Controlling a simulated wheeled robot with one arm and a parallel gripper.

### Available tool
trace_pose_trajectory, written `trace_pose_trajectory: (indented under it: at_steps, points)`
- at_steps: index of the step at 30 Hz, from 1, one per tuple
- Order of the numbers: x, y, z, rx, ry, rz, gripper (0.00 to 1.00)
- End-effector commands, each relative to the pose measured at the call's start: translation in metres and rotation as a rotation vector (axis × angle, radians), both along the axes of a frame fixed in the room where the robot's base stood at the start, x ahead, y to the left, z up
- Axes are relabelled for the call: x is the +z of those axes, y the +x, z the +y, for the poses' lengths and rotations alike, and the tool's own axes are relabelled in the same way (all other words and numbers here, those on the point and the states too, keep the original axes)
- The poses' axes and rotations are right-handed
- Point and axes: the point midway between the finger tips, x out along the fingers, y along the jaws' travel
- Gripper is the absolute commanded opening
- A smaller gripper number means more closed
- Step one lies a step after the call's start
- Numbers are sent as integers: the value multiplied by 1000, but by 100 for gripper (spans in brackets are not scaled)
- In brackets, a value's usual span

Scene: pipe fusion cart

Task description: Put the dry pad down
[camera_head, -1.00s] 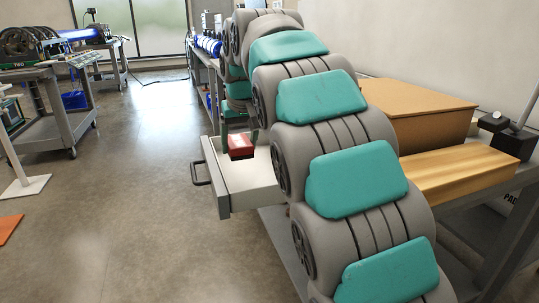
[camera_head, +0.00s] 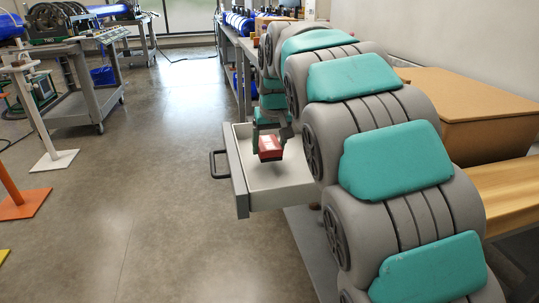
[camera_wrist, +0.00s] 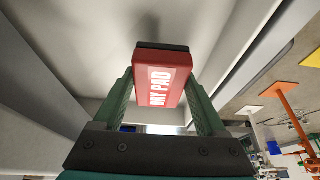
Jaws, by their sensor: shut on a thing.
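The dry pad (camera_wrist: 160,82) is a red block with a dark edge and white "DRY PAD" lettering. My gripper (camera_wrist: 160,100) is shut on it, one green finger on each side in the wrist view. In the head view the dry pad (camera_head: 270,148) hangs from my gripper (camera_head: 269,140) over the open drawer (camera_head: 238,178). The wrist view shows pale drawer walls around the pad. I cannot tell whether the pad touches the drawer floor.
The drawer juts out from the bench, its black handle (camera_head: 217,164) facing the aisle. A brown box (camera_head: 470,105) and a wooden block (camera_head: 515,192) are on the bench at right. Grey carts (camera_head: 75,85) stand at left. The floor between is clear.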

Motion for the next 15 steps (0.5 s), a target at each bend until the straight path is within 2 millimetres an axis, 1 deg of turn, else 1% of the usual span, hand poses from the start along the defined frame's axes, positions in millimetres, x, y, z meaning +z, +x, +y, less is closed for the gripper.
trace_pose_trajectory:
  at_steps: [8, 15]
  points:
    - [-30, -1, 0, -1, 0, 4, 29]
    - [-32, 0, 0, 0, 0, 1, 29]
